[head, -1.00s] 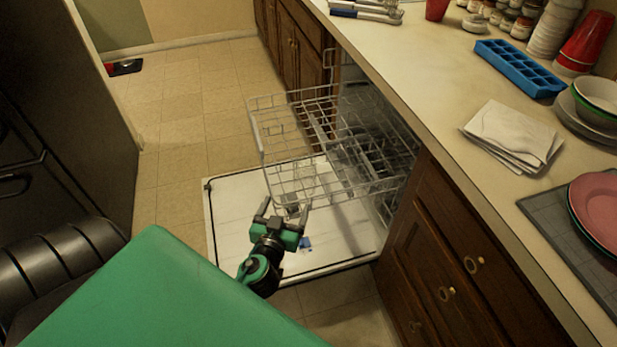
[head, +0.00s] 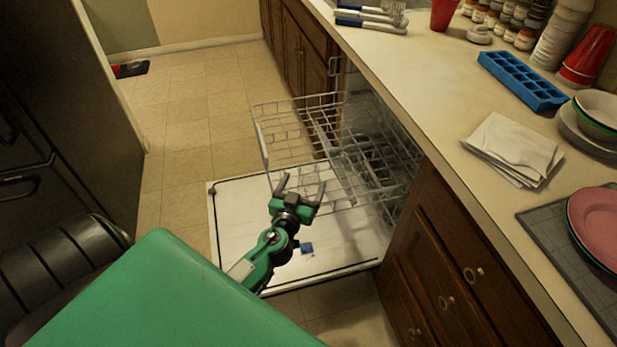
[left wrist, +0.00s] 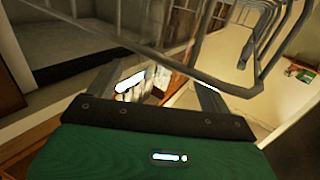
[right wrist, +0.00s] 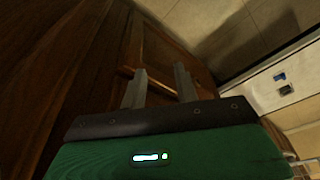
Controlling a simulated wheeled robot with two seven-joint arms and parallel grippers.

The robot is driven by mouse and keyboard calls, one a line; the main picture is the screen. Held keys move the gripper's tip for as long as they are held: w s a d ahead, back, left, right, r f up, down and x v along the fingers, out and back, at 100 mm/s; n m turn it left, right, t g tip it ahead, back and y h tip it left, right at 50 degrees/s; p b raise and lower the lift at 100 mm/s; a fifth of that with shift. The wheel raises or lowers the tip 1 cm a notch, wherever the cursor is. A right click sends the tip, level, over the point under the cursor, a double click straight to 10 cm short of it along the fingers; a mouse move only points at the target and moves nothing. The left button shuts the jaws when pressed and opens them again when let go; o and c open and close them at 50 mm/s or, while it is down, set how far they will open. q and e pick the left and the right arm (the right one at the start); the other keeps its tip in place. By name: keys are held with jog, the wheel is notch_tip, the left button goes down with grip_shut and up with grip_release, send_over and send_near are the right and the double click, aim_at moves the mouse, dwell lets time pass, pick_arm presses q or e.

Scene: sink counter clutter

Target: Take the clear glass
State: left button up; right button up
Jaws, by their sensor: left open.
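I cannot make out a clear glass for certain in any view. My left gripper (head: 300,187) is open, its two fingers spread at the near edge of the pulled-out upper dishwasher rack (head: 262,146). In the left wrist view the fingers (left wrist: 158,88) stand apart under the rack's grey wires (left wrist: 190,68). A small bright shape shows between them, too unclear to name. My right gripper (right wrist: 160,78) shows only in the right wrist view. Its fingers are apart with nothing between them, facing brown cabinet wood.
The open dishwasher door (head: 235,215) lies low below the rack, with a small blue patch (head: 307,248). The counter (head: 420,75) at right holds a blue ice tray (head: 520,80), napkins (head: 512,150), pink plates (head: 598,225) and red cups (head: 588,50). Wooden drawers (head: 450,270) stand below.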

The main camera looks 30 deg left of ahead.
pick_arm(q)
jog(key=shift+p+x, duration=0.85)
jog(key=shift+x, duration=1.75)
pick_arm(e)
jog(key=shift+s+f+g, duration=0.15)
jog(key=shift+f, duration=0.8)
jog(key=shift+s+f+g, duration=0.15)
jog(key=shift+f, duration=0.8)
pick_arm(q)
jog(key=shift+r, duration=0.15)
jog(key=c, duration=1)
jog(key=shift+c, duration=0.9)
jog(key=shift+r, duration=0.1)
